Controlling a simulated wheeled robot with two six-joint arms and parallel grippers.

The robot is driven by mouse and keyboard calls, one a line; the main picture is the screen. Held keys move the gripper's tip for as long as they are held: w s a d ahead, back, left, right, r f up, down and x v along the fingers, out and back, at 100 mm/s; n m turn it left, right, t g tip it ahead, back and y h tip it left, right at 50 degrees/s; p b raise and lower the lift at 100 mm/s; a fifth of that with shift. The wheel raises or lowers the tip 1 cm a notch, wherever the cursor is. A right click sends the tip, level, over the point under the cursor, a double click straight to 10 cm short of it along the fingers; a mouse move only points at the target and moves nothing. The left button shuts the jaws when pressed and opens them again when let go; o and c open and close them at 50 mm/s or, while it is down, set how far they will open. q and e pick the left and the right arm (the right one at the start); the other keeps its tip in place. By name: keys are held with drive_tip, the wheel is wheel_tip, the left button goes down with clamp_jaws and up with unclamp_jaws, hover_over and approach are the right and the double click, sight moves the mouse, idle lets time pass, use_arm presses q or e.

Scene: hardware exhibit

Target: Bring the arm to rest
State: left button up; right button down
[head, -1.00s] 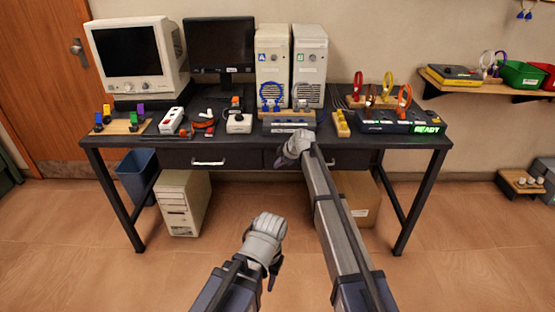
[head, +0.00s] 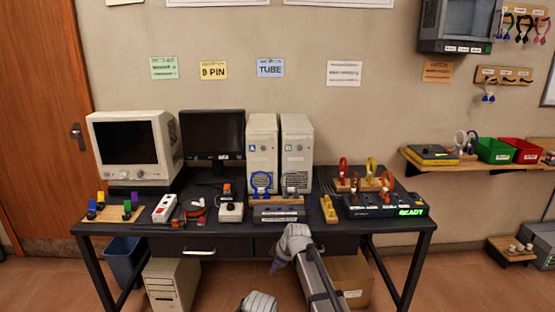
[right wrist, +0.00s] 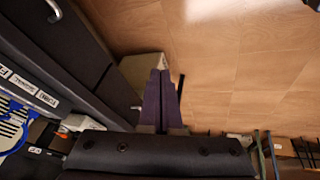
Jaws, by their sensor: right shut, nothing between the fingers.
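My right gripper (head: 275,267) is in front of the desk's front edge, its dark fingers pointing down and left, in the head view. In the right wrist view its two fingers (right wrist: 160,98) are together with nothing between them, above the wooden floor. My right arm (head: 320,283) comes up from the bottom of the head view. Only the grey top of my left gripper (head: 259,302) shows at the bottom edge; its fingers are hidden or out of frame.
The dark desk (head: 150,222) holds a monitor (head: 128,148), two computer towers (head: 262,150) and a device with a green READY display (head: 410,212). Beneath stand a beige tower (head: 172,284), a blue bin (head: 122,262) and a cardboard box (head: 353,275). A shelf (head: 430,168) is at right.

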use_arm(q)
wheel_tip(320, 180, up, 9)
drive_tip(key=p, duration=0.7)
use_arm(e)
drive_tip(key=s+d+r+m+g+h, duration=0.1)
drive_tip(key=s+d+r+m, duration=0.1)
drive_tip(key=s, duration=0.8)
drive_tip(key=s+d+r+m+g+h, duration=0.1)
drive_tip(key=s+d+r+m+h, duration=0.1)
drive_tip(key=s, duration=0.9)
drive_tip(key=s+d+r+m+g+h, duration=0.2)
drive_tip(key=s+m, duration=0.4)
drive_tip(key=s, duration=0.5)
drive_tip(key=shift+d+r, duration=0.4)
drive_tip(key=shift+d, duration=0.3)
